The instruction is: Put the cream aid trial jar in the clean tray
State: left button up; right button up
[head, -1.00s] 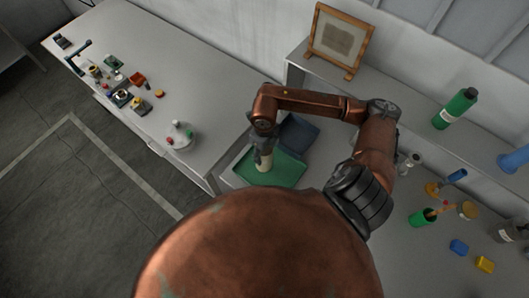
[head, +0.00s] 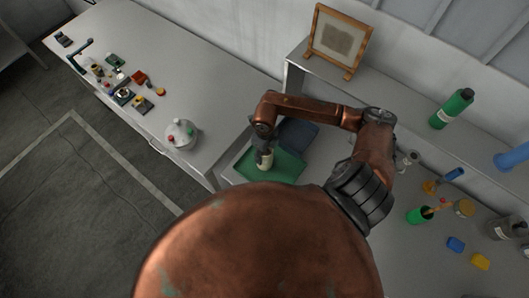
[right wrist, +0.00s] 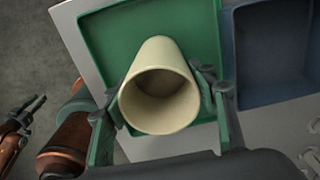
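The cream jar (right wrist: 158,88) is between the fingers of my right gripper (right wrist: 165,95), which touch it on both sides. Its open mouth faces the wrist camera and it looks empty. In the head view the jar (head: 265,162) is upright below my right gripper (head: 264,150), over the green tray (head: 286,168). I cannot tell whether its base touches the tray floor. A dark blue tray (head: 299,136) adjoins the green one; no label shows which is the clean tray. My left gripper (right wrist: 33,108) shows small at the left of the wrist view, its fingers apart and empty.
A green bottle (head: 452,108) and a framed picture (head: 338,41) stand on the raised shelf behind. A green cup (head: 419,215), a blue block (head: 456,244) and a yellow block (head: 480,261) are at right. A round flask rack (head: 181,134) is on the left bench.

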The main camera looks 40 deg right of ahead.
jog(key=o, duration=0.3)
notch_tip(320, 180, up, 12)
jog(key=b, duration=0.3)
jog(key=shift+r, duration=0.2)
dwell(0.6)
